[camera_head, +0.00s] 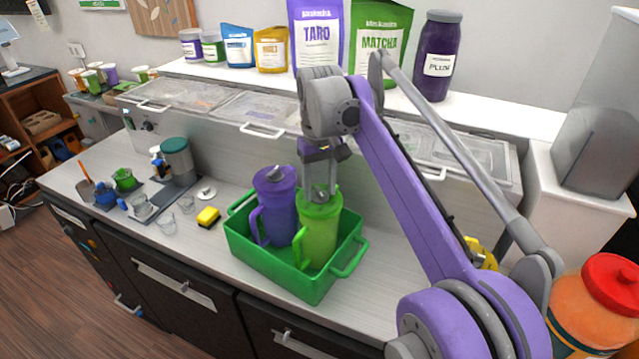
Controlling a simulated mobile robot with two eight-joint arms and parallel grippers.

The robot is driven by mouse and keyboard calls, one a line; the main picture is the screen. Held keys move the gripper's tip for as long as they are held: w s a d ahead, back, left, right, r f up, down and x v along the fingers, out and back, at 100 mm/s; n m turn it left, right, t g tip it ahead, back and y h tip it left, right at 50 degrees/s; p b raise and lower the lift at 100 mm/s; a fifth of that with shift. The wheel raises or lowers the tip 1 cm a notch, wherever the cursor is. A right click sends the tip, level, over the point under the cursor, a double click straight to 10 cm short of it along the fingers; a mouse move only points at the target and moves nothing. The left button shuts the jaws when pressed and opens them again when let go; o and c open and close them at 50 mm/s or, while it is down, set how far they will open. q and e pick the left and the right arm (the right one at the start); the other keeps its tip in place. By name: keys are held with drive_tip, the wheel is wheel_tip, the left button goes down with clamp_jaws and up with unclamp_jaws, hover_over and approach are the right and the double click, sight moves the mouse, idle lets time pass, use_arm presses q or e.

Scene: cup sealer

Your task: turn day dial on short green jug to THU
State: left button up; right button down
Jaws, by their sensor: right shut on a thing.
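The short green jug (317,236) stands upright in the right part of a green crate (277,272) on the counter. My right gripper (319,195) reaches down from above and is shut on the top of this jug, where the day dial would be. The dial and its lettering are hidden by the fingers or too small to read. A purple jug (275,208) stands beside it on the left in the same crate, with a grey part on its lid. My left gripper is not in view.
Lidded bins (262,108) and a shelf with pouches lie behind. An orange jar with a red lid (590,310) is at the lower right. Counter around the sponge is partly free.

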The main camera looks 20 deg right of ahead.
sight(321, 192)
drive_tip(key=n, duration=0.3)
drive_tip(key=shift+d+n, duration=0.1)
drive_tip(key=shift+n, duration=0.2)
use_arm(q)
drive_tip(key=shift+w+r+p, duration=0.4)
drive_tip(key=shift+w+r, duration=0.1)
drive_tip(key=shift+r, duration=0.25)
use_arm(e)
drive_tip(key=shift+n, duration=1.4)
drive_tip(key=shift+c, duration=1.4)
unclamp_jaws()
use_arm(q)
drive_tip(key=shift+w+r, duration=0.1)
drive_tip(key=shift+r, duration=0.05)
use_arm(e)
wheel_tip(321, 192, up, 11)
drive_tip(key=shift+f, duration=0.15)
